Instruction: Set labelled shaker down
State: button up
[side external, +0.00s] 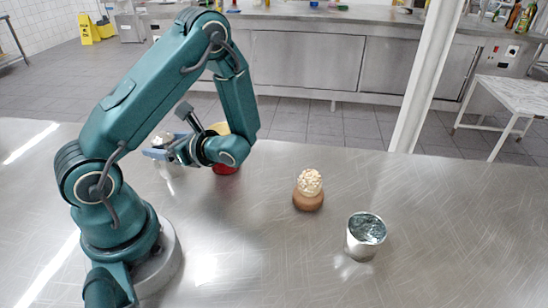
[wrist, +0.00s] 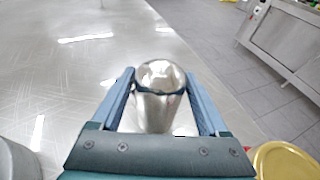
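The shaker is a shiny metal vessel with a domed top, seen in the wrist view (wrist: 158,105) between my gripper's blue fingers. A small darker patch shows on its side, but I cannot read a label. My gripper (wrist: 161,88) appears shut on the shaker, one finger against each side. In the side view my gripper (side external: 165,152) is low over the left part of the steel table, with the shaker mostly hidden by the fingers. I cannot tell whether its base touches the table.
A red and yellow container (side external: 226,168) stands just behind my wrist; its gold lid (wrist: 286,161) shows in the wrist view. A brown pot with a pale, lumpy top (side external: 308,190) and an open metal can (side external: 366,236) stand right of it. The steel table (side external: 450,220) is clear at the right.

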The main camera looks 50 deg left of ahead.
jog(key=shift+r, duration=0.15)
jog(key=w+d+r+n+t+h, duration=0.1)
jog(key=d+r+n+t+h, duration=0.2)
jog(key=d, duration=0.5)
jog(key=d+r+n+t+h, duration=0.4)
jog(key=d+n+h, duration=0.2)
jog(key=d, duration=0.1)
jog(key=w+d+r+n+t+h, duration=0.1)
jog(key=d+r+n+t+h, duration=0.2)
jog(key=d, duration=0.5)
jog(key=shift+w+d+r+n+t+h, duration=0.2)
jog(key=shift+w+d+n+t+h, duration=0.25)
jog(key=shift+n+h, duration=0.35)
